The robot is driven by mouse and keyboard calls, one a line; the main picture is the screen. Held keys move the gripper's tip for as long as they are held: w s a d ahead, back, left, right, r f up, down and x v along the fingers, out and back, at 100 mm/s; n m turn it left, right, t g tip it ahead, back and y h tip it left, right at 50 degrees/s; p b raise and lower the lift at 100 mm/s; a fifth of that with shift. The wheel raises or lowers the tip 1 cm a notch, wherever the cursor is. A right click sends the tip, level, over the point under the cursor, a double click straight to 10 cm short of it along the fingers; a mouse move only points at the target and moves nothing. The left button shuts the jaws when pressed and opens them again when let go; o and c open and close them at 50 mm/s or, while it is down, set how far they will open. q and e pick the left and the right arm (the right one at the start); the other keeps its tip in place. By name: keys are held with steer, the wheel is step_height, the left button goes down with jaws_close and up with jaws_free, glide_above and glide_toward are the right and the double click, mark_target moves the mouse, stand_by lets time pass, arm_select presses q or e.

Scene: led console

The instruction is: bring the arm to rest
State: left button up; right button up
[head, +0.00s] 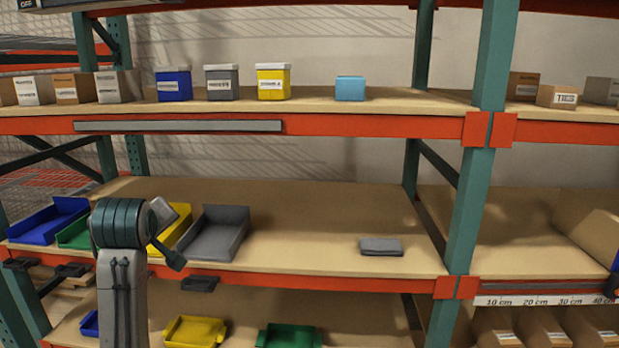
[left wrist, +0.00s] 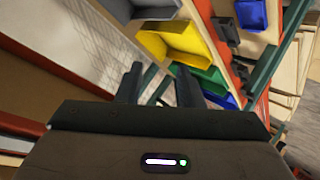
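My left arm (head: 121,285) rises at the lower left of the head view, in front of the middle shelf. Its gripper (head: 172,240) is by the yellow bin (head: 178,230) and partly covers it. In the left wrist view the two dark fingers of this gripper (left wrist: 160,88) stand apart with nothing between them. Beyond them in that view are the yellow bin (left wrist: 168,43), a green bin (left wrist: 212,80) and blue bins. I cannot make out my right gripper in either view.
A grey bin (head: 217,235) stands right of the yellow bin, and a flat grey item (head: 381,246) lies farther right on the middle shelf (head: 310,225). Between them the shelf is clear. A green upright (head: 468,200) borders the bay. Lidded boxes and a light blue box (head: 350,88) stand above.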

arm_select(q)
steer(key=s+f+m+g, duration=0.1)
steer(key=s+f+m, duration=0.1)
steer(key=s+f, duration=0.5)
steer(key=s+d+f+m+g+h, duration=0.1)
steer(key=s+f+m, duration=0.1)
steer(key=f, duration=0.8)
steer(key=s+f+m+g, duration=0.1)
steer(key=s+f+m, duration=0.1)
steer(key=s+f, duration=0.5)
steer(key=s+d+f+m+g+h, duration=0.1)
steer(key=s+f+m+g, duration=0.15)
steer(key=s+f, duration=0.7)
steer(key=s+d+f+m+g, duration=0.1)
steer(key=s+f+m+g, duration=0.3)
steer(key=s, duration=1)
step_height(320, 180, down, 30)
steer(key=a+n, duration=0.2)
steer(key=s+a+f, duration=0.1)
steer(key=s+f, duration=1.6)
steer(key=f, duration=0.3)
steer(key=shift+a+f, duration=0.15)
steer(key=shift+a, duration=0.15)
steer(key=shift+g, duration=0.25)
